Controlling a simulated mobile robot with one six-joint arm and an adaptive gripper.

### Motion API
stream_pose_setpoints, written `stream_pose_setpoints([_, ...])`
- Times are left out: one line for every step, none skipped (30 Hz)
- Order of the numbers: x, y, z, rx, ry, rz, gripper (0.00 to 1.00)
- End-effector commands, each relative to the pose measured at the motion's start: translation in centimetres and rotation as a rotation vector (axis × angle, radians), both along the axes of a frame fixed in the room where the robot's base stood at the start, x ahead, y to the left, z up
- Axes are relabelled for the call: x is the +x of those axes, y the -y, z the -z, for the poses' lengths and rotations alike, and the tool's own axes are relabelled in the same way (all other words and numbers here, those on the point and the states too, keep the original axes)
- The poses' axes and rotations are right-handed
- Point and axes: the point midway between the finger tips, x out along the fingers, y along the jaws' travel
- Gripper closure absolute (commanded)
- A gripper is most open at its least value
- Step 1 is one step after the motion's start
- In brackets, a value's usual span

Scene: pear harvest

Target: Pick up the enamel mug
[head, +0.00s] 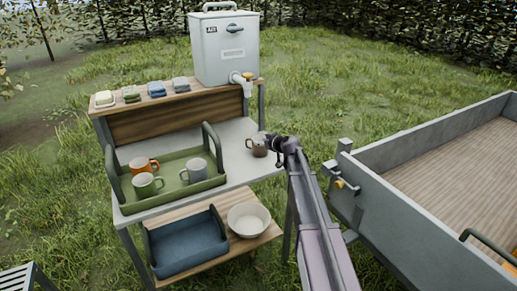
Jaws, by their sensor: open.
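Several mugs stand on the bench. A small brown-and-pale mug (257,149) stands on the pale worktop below the dispenser tap. In the green tray (212,182) are an orange mug (139,165), a pale grey mug (145,186) and a darker grey mug (195,169). I cannot tell from looks which is the enamel mug. My gripper (270,141) is at the brown-and-pale mug's right side, open, with its fingers small and partly merged with the mug. Whether they touch it is unclear.
A white dispenser (220,65) with a tap (243,78) stands on the upper shelf beside several folded cloths (156,89). A blue tray (185,247) and a cream bowl (248,219) sit on the low shelf. A grey trailer (400,215) stands at right.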

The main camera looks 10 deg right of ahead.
Motion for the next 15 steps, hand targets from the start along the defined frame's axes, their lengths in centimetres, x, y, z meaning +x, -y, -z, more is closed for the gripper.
stream_pose_setpoints([0.0,0.0,0.0,0.0,0.0,0.0,0.54])
stream_pose_setpoints([0.0,0.0,0.0,0.0,0.0,0.0,0.54])
stream_pose_setpoints([0.1,0.0,0.1,0.0,0.0,0.0,0.54])
stream_pose_setpoints([0.2,-0.1,0.1,0.0,0.0,0.0,0.54])
stream_pose_setpoints([0.3,-0.1,0.2,0.0,0.0,0.0,0.54])
stream_pose_setpoints([0.5,-0.3,0.3,0.0,0.0,0.0,0.54])
stream_pose_setpoints([0.6,-0.4,0.5,0.0,0.0,0.0,0.54])
stream_pose_setpoints([0.9,-0.5,0.6,0.0,0.0,0.0,0.54])
stream_pose_setpoints([1.2,-0.8,0.8,0.0,0.0,-0.001,0.54])
stream_pose_setpoints([1.4,-0.9,1.0,0.0,0.0,-0.001,0.54])
stream_pose_setpoints([1.7,-1.1,1.1,0.0,0.0,-0.001,0.54])
stream_pose_setpoints([2.1,-1.4,1.3,0.0,0.0,-0.001,0.54])
stream_pose_setpoints([2.4,-1.5,1.5,-0.001,0.001,-0.002,0.54])
stream_pose_setpoints([2.6,-1.7,1.6,-0.001,0.001,-0.002,0.54])
stream_pose_setpoints([3.0,-1.9,1.8,-0.001,0.0,0.0,0.54])
